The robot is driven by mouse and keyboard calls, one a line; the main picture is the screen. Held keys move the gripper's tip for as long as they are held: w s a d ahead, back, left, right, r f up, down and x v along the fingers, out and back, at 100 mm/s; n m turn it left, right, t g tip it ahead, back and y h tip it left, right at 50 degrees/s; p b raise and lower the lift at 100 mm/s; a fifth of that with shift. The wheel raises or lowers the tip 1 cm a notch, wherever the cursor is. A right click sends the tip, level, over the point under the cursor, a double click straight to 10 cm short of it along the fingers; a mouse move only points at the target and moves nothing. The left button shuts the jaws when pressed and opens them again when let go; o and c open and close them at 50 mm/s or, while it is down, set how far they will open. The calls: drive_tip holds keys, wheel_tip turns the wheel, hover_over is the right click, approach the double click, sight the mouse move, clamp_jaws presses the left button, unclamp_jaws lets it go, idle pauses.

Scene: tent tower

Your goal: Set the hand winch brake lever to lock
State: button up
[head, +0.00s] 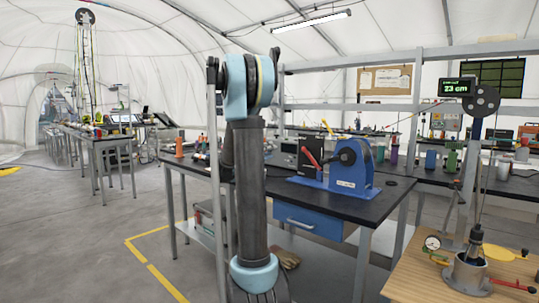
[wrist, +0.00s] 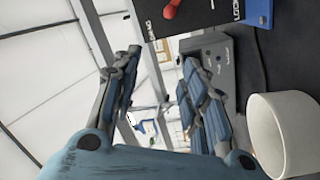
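The blue hand winch (head: 345,172) stands on the black-topped workbench. Its red lever (head: 311,157) slants up to the left in front of a dark panel. In the wrist view the lever's red end (wrist: 171,9) is at the top edge, over the dark panel (wrist: 200,12). A label beginning "LOC" is at the panel's right side, and a partly cut-off label is at its left. The rest of the lever is out of that view. My gripper (wrist: 158,75) is open and empty, with the lever's end beyond its fingertips and apart from them. The head view does not clearly show my gripper.
A white cylinder (wrist: 282,135) is close to the right finger in the wrist view. A grey box (wrist: 210,60) lies beyond the fingers. The workbench (head: 385,197) has several bottles at its back. A wooden table (head: 420,285) with a gauge stand is at right.

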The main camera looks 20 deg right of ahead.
drive_tip(key=shift+s+a, duration=0.15)
drive_tip(key=shift+a, duration=0.3)
drive_tip(key=shift+s, duration=0.1)
